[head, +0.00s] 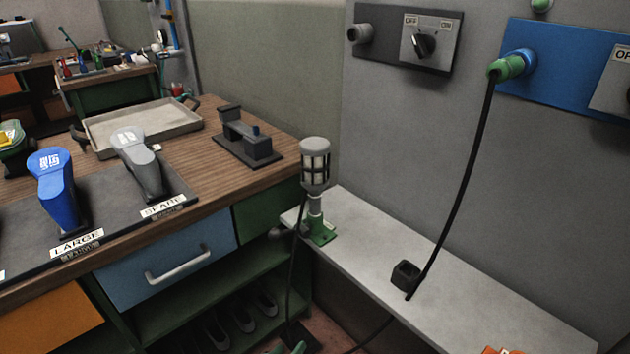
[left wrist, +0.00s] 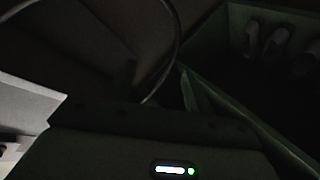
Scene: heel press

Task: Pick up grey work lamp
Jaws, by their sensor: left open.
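The grey work lamp (head: 315,165) stands upright on a green base (head: 320,232) at the far left end of the light grey ledge. Its head is a dark-barred cage with a grey cap. A dark cable hangs from it toward the floor. The left wrist view is very dark and does not show the lamp clearly. My right gripper is not identifiable.
A black cable runs from a green plug (head: 508,67) on the wall past a black block (head: 405,274) on the ledge (head: 470,300). A workbench (head: 190,215) with tools stands left. Its open lower shelf holds shoes (head: 217,335). An orange item (head: 500,350) is cut off at the bottom.

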